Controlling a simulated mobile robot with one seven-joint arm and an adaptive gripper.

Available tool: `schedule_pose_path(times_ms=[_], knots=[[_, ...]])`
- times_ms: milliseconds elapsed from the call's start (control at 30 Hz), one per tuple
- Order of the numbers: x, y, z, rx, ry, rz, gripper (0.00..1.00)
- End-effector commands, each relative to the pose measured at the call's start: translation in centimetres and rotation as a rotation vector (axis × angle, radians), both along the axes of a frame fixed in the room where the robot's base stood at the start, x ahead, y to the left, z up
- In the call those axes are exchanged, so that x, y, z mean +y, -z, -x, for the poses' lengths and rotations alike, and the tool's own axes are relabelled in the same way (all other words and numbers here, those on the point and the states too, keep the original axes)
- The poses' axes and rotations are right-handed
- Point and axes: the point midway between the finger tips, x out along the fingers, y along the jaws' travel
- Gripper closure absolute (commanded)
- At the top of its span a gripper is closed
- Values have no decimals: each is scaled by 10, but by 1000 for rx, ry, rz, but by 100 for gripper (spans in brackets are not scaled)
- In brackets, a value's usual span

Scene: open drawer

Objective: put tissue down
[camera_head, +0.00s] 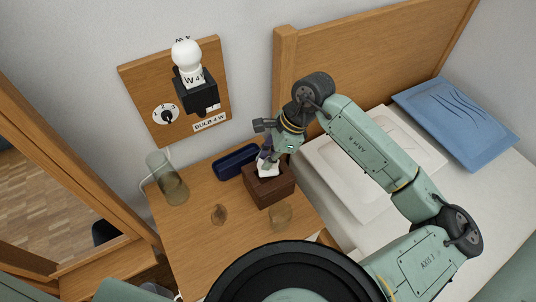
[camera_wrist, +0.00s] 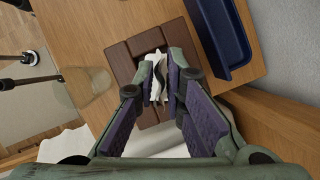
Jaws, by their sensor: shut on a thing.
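A white tissue (camera_head: 268,168) stands at the top opening of a brown wooden tissue box (camera_head: 272,192) on the bedside table. My gripper (camera_head: 266,156) is right above the box. In the wrist view my gripper (camera_wrist: 162,88) has its two purple-padded fingers closed on the tissue (camera_wrist: 155,72). The tissue's lower part lies at the dark opening of the box (camera_wrist: 122,62), and I cannot tell whether it is clear of it. Part of the tissue is hidden between the fingers.
A bed with a blue pillow (camera_head: 455,118) is at right. A bulb board (camera_head: 150,90) hangs on the wall. The table's left front is clear.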

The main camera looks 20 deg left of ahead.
Motion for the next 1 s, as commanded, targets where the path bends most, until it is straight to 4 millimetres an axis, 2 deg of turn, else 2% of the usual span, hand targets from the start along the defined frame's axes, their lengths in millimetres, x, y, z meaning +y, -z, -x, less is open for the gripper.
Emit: schedule_pose_path(times_ms=[400,433,700,1000], knots=[[0,5,0,-2,1,0,100],[0,4,0,-2,1,0,89],[0,3,0,-1,0,1,71],[0,3,0,-1,0,0,69]])
